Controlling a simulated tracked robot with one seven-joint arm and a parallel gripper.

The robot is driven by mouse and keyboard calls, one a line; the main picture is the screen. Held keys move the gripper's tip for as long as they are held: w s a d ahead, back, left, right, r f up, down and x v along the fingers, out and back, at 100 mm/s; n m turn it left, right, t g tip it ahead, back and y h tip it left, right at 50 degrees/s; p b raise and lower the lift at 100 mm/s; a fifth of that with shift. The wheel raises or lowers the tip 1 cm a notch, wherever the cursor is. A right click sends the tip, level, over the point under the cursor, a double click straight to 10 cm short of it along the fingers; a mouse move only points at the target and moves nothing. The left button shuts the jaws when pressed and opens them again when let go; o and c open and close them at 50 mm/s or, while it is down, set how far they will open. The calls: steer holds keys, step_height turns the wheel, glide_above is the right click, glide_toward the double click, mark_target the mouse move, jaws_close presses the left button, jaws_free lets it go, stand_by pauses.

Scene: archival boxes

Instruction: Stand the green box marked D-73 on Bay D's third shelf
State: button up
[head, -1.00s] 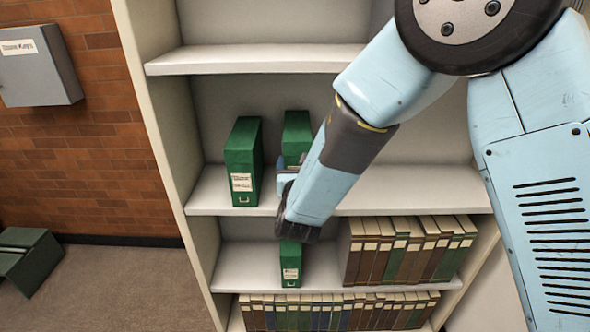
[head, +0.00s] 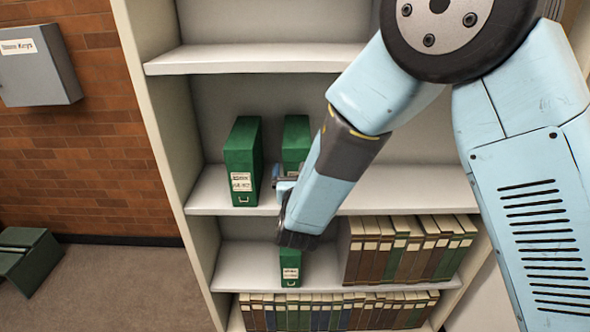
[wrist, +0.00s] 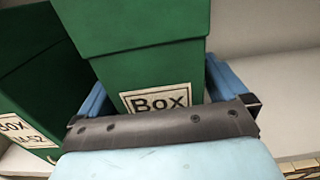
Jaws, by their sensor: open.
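A green box (head: 296,138) stands upright on the middle shelf in the head view, partly hidden behind my gripper (head: 284,180). In the wrist view this green box (wrist: 145,65) stands between my two open blue fingers, and its label shows "Box"; the number below is hidden by my gripper. Whether the fingers touch its sides I cannot tell. A third green box (head: 290,267) stands on the shelf below, under my arm.
The middle shelf (head: 400,190) is bare to the right of my arm. The shelf below holds a row of brown and green volumes (head: 410,250), with another row on the lowest shelf (head: 340,310). A grey wall box (head: 38,65) and a dark green step (head: 25,262) are at the left.

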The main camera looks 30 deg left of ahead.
steer(key=v, duration=1.1)
steer(key=w+d+r+m+h, duration=0.3)
steer(key=w+d+m+h, duration=0.2)
steer(key=d, duration=0.3)
steer(key=w+d+r+m+h, duration=0.4)
steer(key=w+d, duration=0.1)
steer(key=d, duration=0.4)
steer(key=w+d+r+m+h, duration=0.3)
steer(key=w+d+m+h, duration=0.15)
steer(key=d, duration=0.35)
steer(key=s+d+r+m+g+h, duration=0.1)
steer(key=s+d+m+g, duration=0.2)
steer(key=d+m, duration=0.35)
steer(key=s+d+r+m+g+h, duration=0.2)
steer(key=d+m+g, duration=0.2)
steer(key=d, duration=0.6)
steer(key=s+d+r+m+g+h, duration=0.1)
steer(key=s+d+m+g, duration=0.2)
steer(key=d+m, duration=0.45)
steer(key=s+d+r+m+y, duration=0.1)
steer(key=s+r+m+y, duration=0.1)
steer(key=s+m+y, duration=0.2)
steer(key=s+d+r+m+y, duration=0.2)
steer(key=s+m+y, duration=0.2)
steer(key=s+m, duration=0.2)
steer(key=shift+d+r+m, duration=0.25)
steer(key=shift+r+m, duration=0.1)
steer(key=shift+m, duration=0.1)
